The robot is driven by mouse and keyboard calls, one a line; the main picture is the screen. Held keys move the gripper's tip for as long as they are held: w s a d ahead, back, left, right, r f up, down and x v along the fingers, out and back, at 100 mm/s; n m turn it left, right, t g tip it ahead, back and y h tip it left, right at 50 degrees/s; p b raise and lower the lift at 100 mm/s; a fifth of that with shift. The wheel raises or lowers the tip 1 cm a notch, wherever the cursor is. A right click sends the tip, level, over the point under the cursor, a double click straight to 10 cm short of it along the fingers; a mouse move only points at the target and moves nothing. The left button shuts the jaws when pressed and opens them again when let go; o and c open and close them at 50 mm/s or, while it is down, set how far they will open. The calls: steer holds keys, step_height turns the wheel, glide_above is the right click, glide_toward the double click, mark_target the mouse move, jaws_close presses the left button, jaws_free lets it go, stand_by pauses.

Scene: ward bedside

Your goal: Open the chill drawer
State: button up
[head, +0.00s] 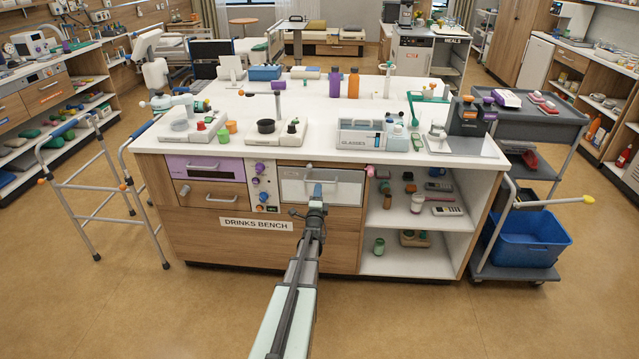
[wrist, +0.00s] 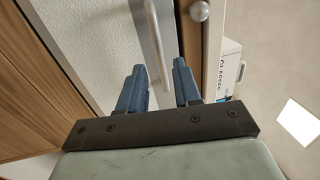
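The pale grey-white drawer front (head: 345,190) in the drinks bench, likely the chill drawer, looks shut in the head view; I can read no label on it. Its bar handle (head: 300,180) runs across the front and is partly hidden by my gripper (head: 317,192). In the wrist view the drawer front (wrist: 90,40) fills the upper left, and the metal handle (wrist: 154,40) reaches down between the two blue fingers. My gripper (wrist: 160,82) is open, with a finger on each side of the handle's line. I cannot tell whether either finger touches it.
A knob panel (head: 262,185) and a lilac-fronted drawer (head: 205,168) are to the left. Open shelves (head: 450,235) with small items are to the right. A walking frame (head: 85,190) stands at the left and a trolley with a blue tub (head: 528,243) at the right. The floor in front is clear.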

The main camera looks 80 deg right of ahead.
mark_target(319, 182)
steer(key=d, duration=0.3)
steer(key=d+r, duration=0.1)
steer(key=d, duration=0.2)
steer(key=shift+d+r, duration=0.1)
steer(key=shift+d, duration=0.05)
steer(key=shift+c, duration=0.5)
jaws_close()
